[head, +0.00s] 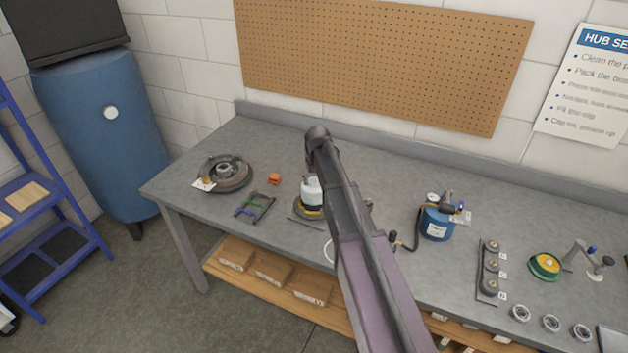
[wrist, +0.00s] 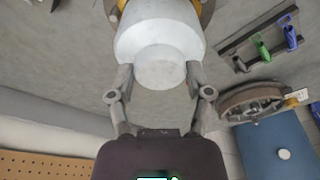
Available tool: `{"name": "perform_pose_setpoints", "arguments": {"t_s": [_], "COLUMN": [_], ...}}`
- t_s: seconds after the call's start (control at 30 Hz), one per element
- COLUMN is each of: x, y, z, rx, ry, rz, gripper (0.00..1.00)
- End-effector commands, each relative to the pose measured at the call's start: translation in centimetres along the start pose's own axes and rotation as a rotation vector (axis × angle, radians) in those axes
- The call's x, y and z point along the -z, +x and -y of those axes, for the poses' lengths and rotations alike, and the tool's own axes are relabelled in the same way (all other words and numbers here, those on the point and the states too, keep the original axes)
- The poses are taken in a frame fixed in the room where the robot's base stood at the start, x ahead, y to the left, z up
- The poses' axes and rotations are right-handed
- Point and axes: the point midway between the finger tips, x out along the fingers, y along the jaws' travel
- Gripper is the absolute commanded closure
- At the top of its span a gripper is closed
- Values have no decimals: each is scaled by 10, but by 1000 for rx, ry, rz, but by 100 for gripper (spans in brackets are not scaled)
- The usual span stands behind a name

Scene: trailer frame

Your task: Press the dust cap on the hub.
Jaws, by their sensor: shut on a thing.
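A white stepped cylinder (wrist: 160,35) fills the top of the wrist view, its narrower end towards me. My gripper (wrist: 160,77) is shut on this narrower end, one finger on each side. In the head view the white cylinder (head: 312,189) stands upright over a yellow and dark round base (head: 309,210) on the bench, partly behind my arm. My gripper is hidden there. A drum with a raised centre hub (head: 225,170) lies at the bench's left end and shows in the wrist view (wrist: 250,103). I cannot make out a dust cap.
A small rack of coloured tools (head: 255,207) and an orange block (head: 274,179) lie left of the white cylinder. Right of my arm are a blue canister (head: 437,225), a tray of round parts (head: 487,287) and a green-yellow tin (head: 545,265). The bench's back left is clear.

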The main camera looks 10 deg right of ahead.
Motion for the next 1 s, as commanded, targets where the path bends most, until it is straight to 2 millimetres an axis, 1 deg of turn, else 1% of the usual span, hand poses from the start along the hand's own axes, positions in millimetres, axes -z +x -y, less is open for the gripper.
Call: {"name": "perform_pose_setpoints", "arguments": {"t_s": [0.37,0.4,0.47,0.5,1.0], "x": [0,0,0,0,0], "y": [0,0,0,0,0], "z": [0,0,0,0,0], "rx": [0,0,0,0,0], "ry": [0,0,0,0,-1], "rz": [0,0,0,0,0], "gripper": [84,23,5,0,0]}}
